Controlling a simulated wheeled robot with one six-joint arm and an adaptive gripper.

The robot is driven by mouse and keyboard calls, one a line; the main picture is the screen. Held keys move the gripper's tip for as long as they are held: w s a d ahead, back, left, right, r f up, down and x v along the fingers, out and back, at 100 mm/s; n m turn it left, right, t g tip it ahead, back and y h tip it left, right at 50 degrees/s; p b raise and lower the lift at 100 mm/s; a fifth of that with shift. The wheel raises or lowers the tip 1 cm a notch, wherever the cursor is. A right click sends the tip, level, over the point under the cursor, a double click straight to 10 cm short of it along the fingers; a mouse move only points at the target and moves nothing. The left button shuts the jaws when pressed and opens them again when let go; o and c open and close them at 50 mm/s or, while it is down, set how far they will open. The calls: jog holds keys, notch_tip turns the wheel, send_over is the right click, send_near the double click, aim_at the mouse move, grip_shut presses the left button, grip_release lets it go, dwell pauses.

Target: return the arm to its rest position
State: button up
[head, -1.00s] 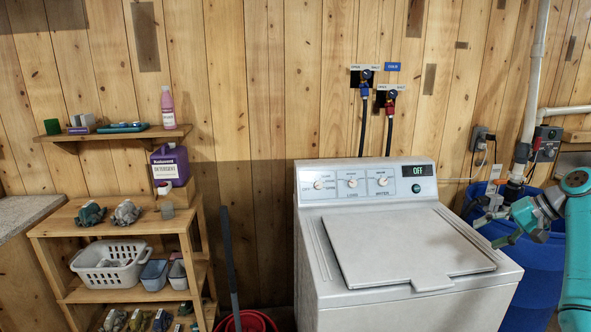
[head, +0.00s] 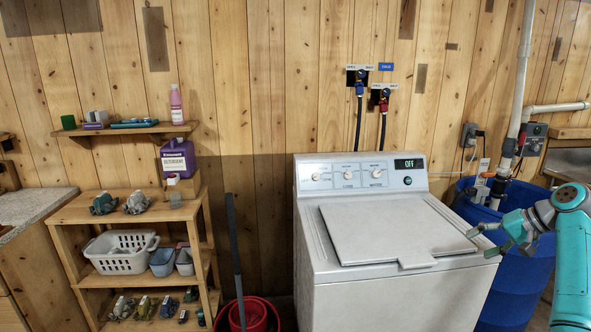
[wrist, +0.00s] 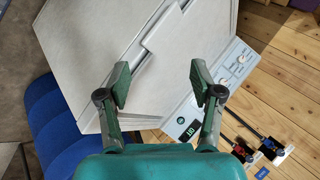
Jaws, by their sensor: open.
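My gripper (head: 482,240) is at the right in the head view, on the end of my teal arm, beside the washer's right edge. Its two fingers are apart with nothing between them. In the wrist view, the open gripper (wrist: 161,84) shows its two green finger pads over the white washer (wrist: 90,60). The washer (head: 385,290) stands in the middle of the head view with its lid (head: 390,228) closed and its display (head: 408,164) reading OFF.
A blue barrel (head: 520,262) stands behind my gripper, right of the washer. A red bucket (head: 255,315) sits between shelf and washer.

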jog(key=s+a+f+t+h, duration=0.1)
jog(key=a+f, duration=0.5)
jog(key=f, duration=0.7)
jog(key=s+a+f+t+h, duration=0.1)
jog(key=a+f, duration=0.5)
jog(key=f, duration=0.8)
jog(key=s+a+f+t+h, duration=0.1)
jog(key=s+a+f+h, duration=0.2)
jog(key=s+a+f, duration=1.1)
jog(key=s+a+r+n+t+h, duration=0.1)
jog(key=s+a, duration=0.2)
jog(key=s, duration=1)
jog(key=s+a+r+n+t+h, duration=0.1)
jog(key=s+a+t, duration=0.15)
jog(key=s, duration=1.05)
jog(key=s+a+r+n+t, duration=0.1)
jog(key=s+a+r+n, duration=0.1)
jog(key=s+r, duration=0.6)
jog(key=s+a+r+n+t+y, duration=0.1)
jog(key=s+a+r+n, duration=0.1)
jog(key=s+r, duration=0.6)
notch_tip(320, 180, up, 3)
jog(key=shift+r+n, duration=0.1)
jog(key=shift+n, duration=0.3)
